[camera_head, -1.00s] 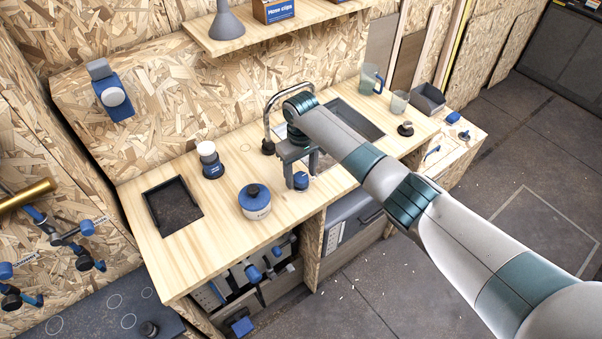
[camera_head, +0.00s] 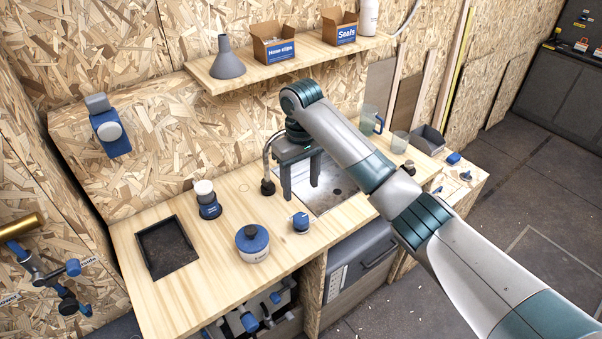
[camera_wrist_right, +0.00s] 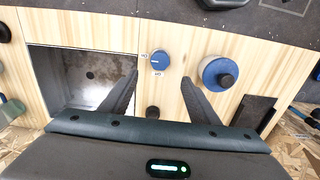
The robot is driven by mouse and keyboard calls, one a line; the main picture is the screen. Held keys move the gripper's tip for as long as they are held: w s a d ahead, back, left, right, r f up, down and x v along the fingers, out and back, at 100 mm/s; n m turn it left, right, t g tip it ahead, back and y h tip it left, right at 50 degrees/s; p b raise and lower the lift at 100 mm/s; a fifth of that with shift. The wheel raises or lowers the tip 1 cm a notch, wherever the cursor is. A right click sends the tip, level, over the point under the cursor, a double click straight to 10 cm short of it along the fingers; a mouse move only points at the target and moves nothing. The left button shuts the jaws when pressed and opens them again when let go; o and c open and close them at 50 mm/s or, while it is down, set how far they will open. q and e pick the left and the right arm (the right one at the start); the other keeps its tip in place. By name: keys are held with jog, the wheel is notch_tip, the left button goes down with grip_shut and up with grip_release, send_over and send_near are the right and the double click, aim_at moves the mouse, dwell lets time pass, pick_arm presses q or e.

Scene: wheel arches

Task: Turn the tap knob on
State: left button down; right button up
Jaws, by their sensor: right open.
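The tap knob (camera_head: 300,222) is a small blue knob on the wooden counter, in front of the sink; it also shows in the right wrist view (camera_wrist_right: 160,61), with small white labels beside it. The tap (camera_head: 267,165) is a bent grey spout on a black base, partly hidden by my right gripper. My right gripper (camera_head: 301,192) is open and empty. Its fingers point down above the sink side of the counter, apart from the knob. In the right wrist view the open fingertips (camera_wrist_right: 160,77) lie either side of the knob's line. My left gripper is not seen.
The sink (camera_head: 330,188) lies beneath my gripper. A shelf (camera_head: 290,62) with boxes and a funnel overhangs behind.

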jog(key=shift+r, duration=2.65)
jog(key=shift+f, duration=0.1)
